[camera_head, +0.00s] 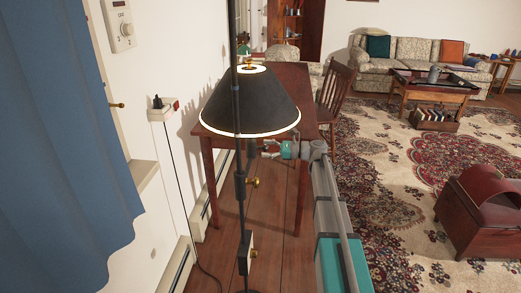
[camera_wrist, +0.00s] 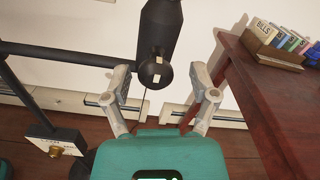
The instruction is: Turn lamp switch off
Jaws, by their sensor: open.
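The lamp has a dark cone shade (camera_head: 250,103) with a bright, lit-looking rim and top opening. A thin black pole (camera_head: 240,170) stands in front of it, carrying a brass knob (camera_head: 254,183) and, lower down, a white plate with another brass knob (camera_head: 252,253). The white plate (camera_wrist: 42,132) and its knob also show at lower left in the wrist view. My gripper (camera_head: 263,149) is open just below the shade. In the wrist view its fingers (camera_wrist: 159,78) flank a black cylindrical lamp part (camera_wrist: 160,35) with small pale patches; I cannot tell whether they touch it.
A wooden table (camera_head: 290,75) stands behind the lamp, with a box of books (camera_wrist: 278,45) on it. A wooden chair (camera_head: 337,88) is beside it. A blue curtain (camera_head: 60,150) and the wall close off the left. Patterned rug (camera_head: 400,140) covers the right.

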